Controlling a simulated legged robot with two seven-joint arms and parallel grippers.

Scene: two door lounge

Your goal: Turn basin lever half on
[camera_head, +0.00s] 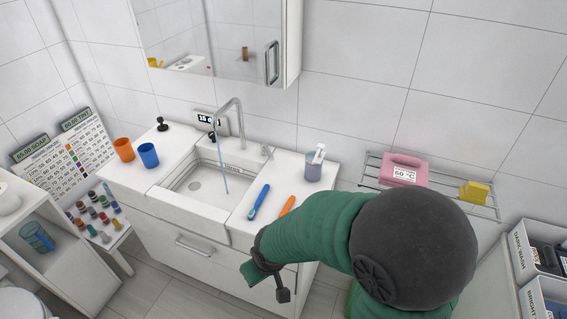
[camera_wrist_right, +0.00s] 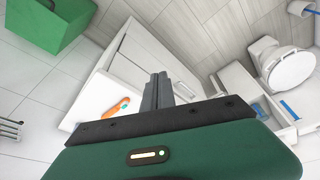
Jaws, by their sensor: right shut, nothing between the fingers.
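The white basin (camera_head: 184,203) is set into the counter, with a tall chrome faucet (camera_head: 241,125) at its back. A thin blue stream of water runs from the spout into the basin. A small metal lever (camera_head: 267,152) stands on the counter to the right of the faucet. My right gripper (camera_head: 283,296) is in front of the cabinet, below the counter's front edge and well apart from the lever. In the right wrist view its fingers (camera_wrist_right: 158,90) are together and empty. The lever does not show in that view. My left gripper is not in view.
On the counter's right are a blue toothbrush (camera_head: 258,202), an orange toothbrush (camera_head: 287,206) and a soap dispenser (camera_head: 314,168). Orange (camera_head: 124,149) and blue (camera_head: 148,155) cups stand at left. A small display (camera_head: 207,120) is behind the faucet. A mirror cabinet (camera_head: 220,40) hangs above.

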